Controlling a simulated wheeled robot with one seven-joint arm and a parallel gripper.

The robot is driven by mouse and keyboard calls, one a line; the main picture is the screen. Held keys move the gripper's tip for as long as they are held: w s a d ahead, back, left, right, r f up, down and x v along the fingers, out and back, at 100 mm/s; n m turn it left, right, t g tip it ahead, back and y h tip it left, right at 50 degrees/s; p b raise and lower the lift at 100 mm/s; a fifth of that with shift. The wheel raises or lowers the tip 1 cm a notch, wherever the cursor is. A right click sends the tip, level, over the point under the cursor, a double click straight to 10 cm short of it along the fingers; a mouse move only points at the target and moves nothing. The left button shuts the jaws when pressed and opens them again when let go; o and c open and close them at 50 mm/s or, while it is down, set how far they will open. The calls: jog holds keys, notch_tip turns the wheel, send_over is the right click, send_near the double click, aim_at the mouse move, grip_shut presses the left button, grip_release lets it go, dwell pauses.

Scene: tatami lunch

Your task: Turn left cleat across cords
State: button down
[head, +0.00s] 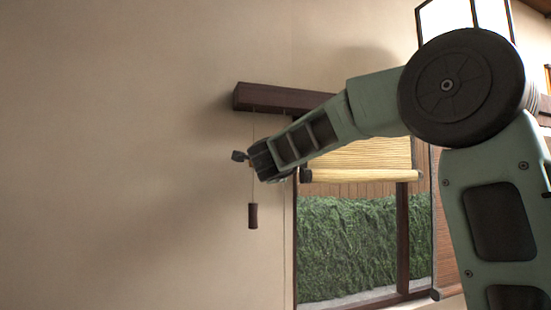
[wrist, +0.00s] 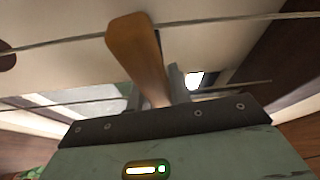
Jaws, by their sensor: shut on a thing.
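In the wrist view a brown wooden bar, which I take to be the left cleat (wrist: 138,55), stands between the jaws of my gripper (wrist: 165,85). The jaws are shut on it. One thin cord (wrist: 60,42) runs across the picture near the cleat's outer end, and another cord (wrist: 70,103) crosses lower down. I cannot tell whether they touch the cleat. In the head view my gripper (head: 268,162) is at the wall below the left end of a dark wooden rail (head: 262,97). It hides most of the cleat there.
A dark cord weight (head: 253,216) hangs just below my gripper on a thin cord. A partly rolled yellow blind (head: 365,157) hangs to the right, above a window showing a green hedge (head: 350,240). The plain wall (head: 120,160) to the left is clear.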

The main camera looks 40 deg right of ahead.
jog(key=shift+f+m+g, duration=0.2)
jog(key=shift+m+g, duration=0.1)
jog(key=shift+m, duration=0.4)
jog(key=c, duration=1.3)
grip_release()
jog(key=b+v, duration=0.3)
jog(key=v, duration=1.4)
jog(key=shift+s+r, duration=0.1)
jog(key=shift+s, duration=0.15)
